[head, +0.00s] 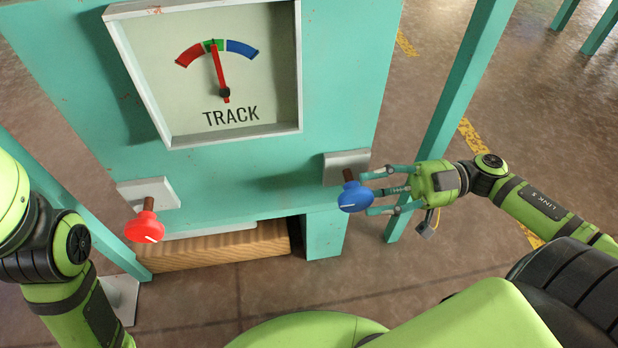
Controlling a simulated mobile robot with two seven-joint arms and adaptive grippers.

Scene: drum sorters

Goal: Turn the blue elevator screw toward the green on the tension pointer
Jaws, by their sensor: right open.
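The blue screw knob (354,197) sits on a brown shaft at the right of the teal machine front. My right gripper (366,192) is open, with its fingers reaching to the right side of the blue knob; whether they touch it I cannot tell. The dial (218,72), labelled TRACK, has a red band at left, a small green band at the top and a blue band at right. Its red pointer (219,75) stands nearly upright, tilted slightly left, with its tip at the green band. My left gripper is out of view; only part of that arm shows.
A red knob (145,228) on a similar shaft sits at the lower left of the machine. A wooden beam (215,250) lies low beneath the panel. A teal post (460,95) stands behind my right gripper. Open floor (545,130) lies to the right.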

